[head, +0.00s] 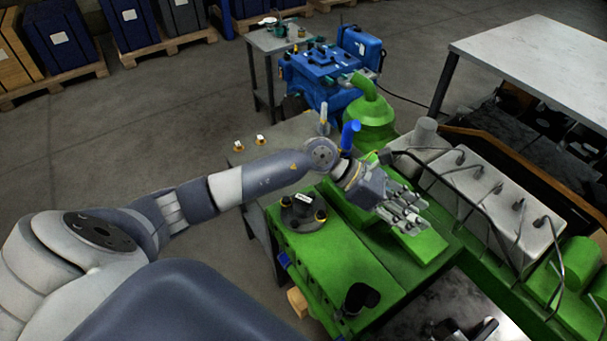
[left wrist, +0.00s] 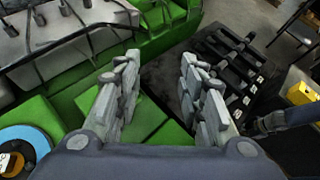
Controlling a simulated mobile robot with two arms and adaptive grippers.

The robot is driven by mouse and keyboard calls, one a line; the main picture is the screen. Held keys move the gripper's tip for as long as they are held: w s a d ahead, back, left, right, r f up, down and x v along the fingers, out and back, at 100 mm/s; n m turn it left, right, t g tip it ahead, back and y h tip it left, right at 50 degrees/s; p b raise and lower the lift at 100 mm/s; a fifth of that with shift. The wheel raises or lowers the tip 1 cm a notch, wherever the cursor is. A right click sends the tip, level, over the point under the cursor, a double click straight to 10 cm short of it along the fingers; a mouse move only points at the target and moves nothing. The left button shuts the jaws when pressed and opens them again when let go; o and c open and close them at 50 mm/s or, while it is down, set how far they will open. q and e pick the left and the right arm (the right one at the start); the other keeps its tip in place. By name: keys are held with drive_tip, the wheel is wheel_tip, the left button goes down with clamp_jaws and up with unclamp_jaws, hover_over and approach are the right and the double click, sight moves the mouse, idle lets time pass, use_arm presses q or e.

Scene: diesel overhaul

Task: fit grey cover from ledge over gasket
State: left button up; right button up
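Grey covers (head: 485,185) with dark pipes over them stand in a row on the green engine (head: 340,250); they also show at the upper left of the left wrist view (left wrist: 60,35). I cannot tell which is the task's cover, and I cannot make out a gasket. My left gripper (head: 405,213) is above the green engine, left of the covers. In the left wrist view its two fingers (left wrist: 160,92) are apart with nothing between them. A dark blue-grey part at that view's right edge looks like my right gripper (left wrist: 268,122); its fingers are unclear.
A dark round part (head: 303,213) and a black elbow (head: 361,297) stand on the engine. A green dome-shaped housing (head: 370,115) rises behind my gripper. A pale table (head: 540,60) is at the upper right, and a blue machine (head: 320,75) is farther back. Open floor lies left.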

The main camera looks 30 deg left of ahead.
use_arm(q)
drive_tip(key=w+a+f+m+g+y, duration=0.1)
drive_tip(key=a+f+y, duration=0.2)
drive_tip(key=a, duration=0.2)
drive_tip(key=a+f+m+g+y, duration=0.1)
drive_tip(key=a+f+m+y, duration=0.15)
drive_tip(key=a, duration=0.25)
drive_tip(key=g+y, duration=0.2)
drive_tip(key=y, duration=0.4)
hover_over(303, 198)
drive_tip(key=shift+f, duration=0.55)
wheel_tip(303, 198, down, 8)
drive_tip(key=b, duration=0.4)
drive_tip(key=shift+r+b, duration=0.2)
drive_tip(key=shift+b, duration=0.15)
drive_tip(key=shift+f+b, duration=0.55)
drive_tip(key=shift+f, duration=0.1)
clamp_jaws()
drive_tip(key=shift+w+r, duration=0.1)
drive_tip(key=shift+r, duration=0.05)
